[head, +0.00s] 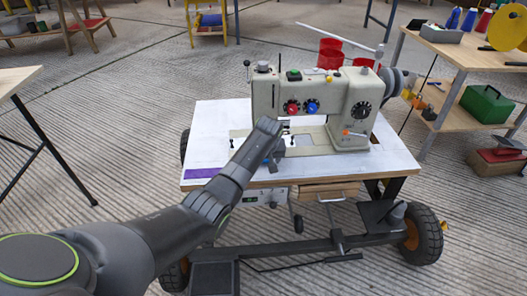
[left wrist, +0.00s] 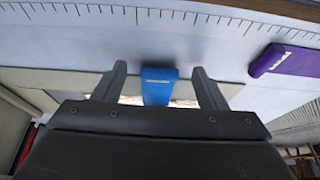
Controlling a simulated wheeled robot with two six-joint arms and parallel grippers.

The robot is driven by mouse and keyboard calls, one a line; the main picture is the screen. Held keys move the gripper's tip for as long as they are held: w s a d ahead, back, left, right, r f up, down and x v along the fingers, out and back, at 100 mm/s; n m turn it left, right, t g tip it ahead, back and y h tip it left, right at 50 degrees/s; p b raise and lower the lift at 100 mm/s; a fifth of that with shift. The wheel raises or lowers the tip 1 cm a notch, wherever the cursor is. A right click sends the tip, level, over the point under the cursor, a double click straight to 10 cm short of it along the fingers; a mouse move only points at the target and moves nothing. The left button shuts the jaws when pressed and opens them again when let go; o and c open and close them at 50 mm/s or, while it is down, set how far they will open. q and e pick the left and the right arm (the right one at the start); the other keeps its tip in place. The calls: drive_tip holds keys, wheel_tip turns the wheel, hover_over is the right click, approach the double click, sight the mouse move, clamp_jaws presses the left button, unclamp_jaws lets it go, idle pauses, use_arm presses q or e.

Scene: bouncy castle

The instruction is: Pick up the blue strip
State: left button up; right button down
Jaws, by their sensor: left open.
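The blue strip (left wrist: 158,86) shows in the left wrist view between the two fingers of my left gripper (left wrist: 160,70). The fingers are open, with a gap on each side of the strip; its near end is hidden behind the gripper body. In the head view my left gripper (head: 271,152) is over the front of the white sewing table (head: 222,118), just before the sewing machine (head: 318,97), and mostly hides the strip. A purple strip (left wrist: 285,60) lies to the right in the left wrist view and at the table's front left corner in the head view (head: 204,173). My right gripper is not in view.
The sewing machine stands close behind my left gripper. Red containers (head: 330,55) are behind it. A wooden table edge (head: 18,78) is at the left, and a shelf bench with a green box (head: 487,104) is at the right. Ribbed floor lies between them.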

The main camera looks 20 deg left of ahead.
use_arm(q)
drive_tip(key=shift+f, duration=0.25)
idle(0.4)
drive_tip(key=c, duration=1.1)
drive_tip(key=shift+o, duration=0.2)
